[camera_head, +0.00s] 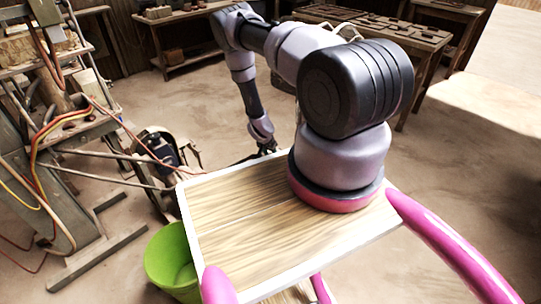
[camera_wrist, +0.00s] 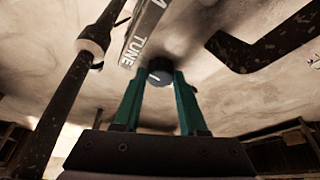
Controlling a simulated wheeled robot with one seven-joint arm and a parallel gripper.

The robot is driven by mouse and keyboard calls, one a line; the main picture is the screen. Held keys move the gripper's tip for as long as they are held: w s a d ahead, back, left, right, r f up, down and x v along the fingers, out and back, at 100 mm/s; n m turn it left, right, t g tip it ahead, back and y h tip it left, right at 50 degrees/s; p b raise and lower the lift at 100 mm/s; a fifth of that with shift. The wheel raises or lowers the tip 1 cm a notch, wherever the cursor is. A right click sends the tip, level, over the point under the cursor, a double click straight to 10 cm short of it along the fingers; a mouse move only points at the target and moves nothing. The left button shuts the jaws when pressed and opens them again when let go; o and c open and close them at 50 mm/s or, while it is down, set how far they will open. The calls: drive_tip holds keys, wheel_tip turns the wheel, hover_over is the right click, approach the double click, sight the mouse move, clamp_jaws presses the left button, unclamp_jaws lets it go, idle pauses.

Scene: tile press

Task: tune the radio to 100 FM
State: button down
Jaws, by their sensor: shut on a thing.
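In the wrist view, the two green fingers of my gripper (camera_wrist: 160,77) stand on either side of a small dark round knob (camera_wrist: 159,65) and are shut on it. The knob has a short light mark on its face. A grey strip (camera_wrist: 141,33) lettered "TUNE" lies just above and left of the knob. No dial number or needle can be read. In the head view, my gripper (camera_head: 267,148) is low, beyond the far edge of the wooden board; the radio cannot be made out there.
A green bucket (camera_head: 172,262) stands on the floor at lower left. A metal press (camera_head: 50,150) with hoses and cables fills the left side. Wooden tables (camera_head: 385,30) with tiles are at the back. The floor at right is clear. A dark rod (camera_wrist: 80,75) passes left of the fingers.

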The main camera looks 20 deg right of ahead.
drive_tip(key=shift+n, duration=0.3)
drive_tip(key=shift+c, duration=2.2)
unclamp_jaws()
drive_tip(key=v, duration=1)
drive_tip(key=shift+s+r, duration=0.2)
drive_tip(key=shift+r, duration=0.15)
